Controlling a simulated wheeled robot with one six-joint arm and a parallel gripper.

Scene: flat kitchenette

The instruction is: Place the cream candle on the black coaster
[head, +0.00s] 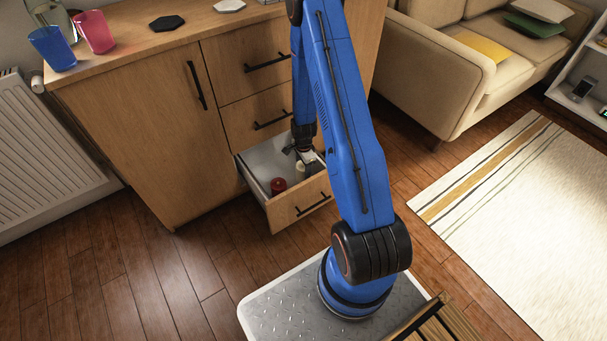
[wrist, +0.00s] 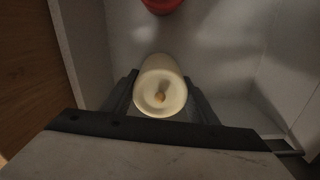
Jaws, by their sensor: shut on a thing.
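The cream candle (wrist: 160,84) is between the fingers of my gripper (wrist: 160,98) in the wrist view, its top with the wick facing the camera. My gripper is shut on it, inside the open bottom drawer (head: 262,205). In the head view the candle (head: 299,169) shows as a small pale patch beside my gripper (head: 303,163), partly hidden by it. I cannot tell whether the candle touches the drawer floor. The black coaster (head: 167,23) is a dark hexagon lying flat on the cabinet top, with nothing on it.
A red candle (head: 278,186) stands in the drawer near the front; part of it shows in the wrist view (wrist: 161,4). A white coaster (head: 229,5), a blue cup (head: 53,48) and a pink cup (head: 94,32) are on the cabinet top (head: 130,53). The drawer walls surround my gripper closely.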

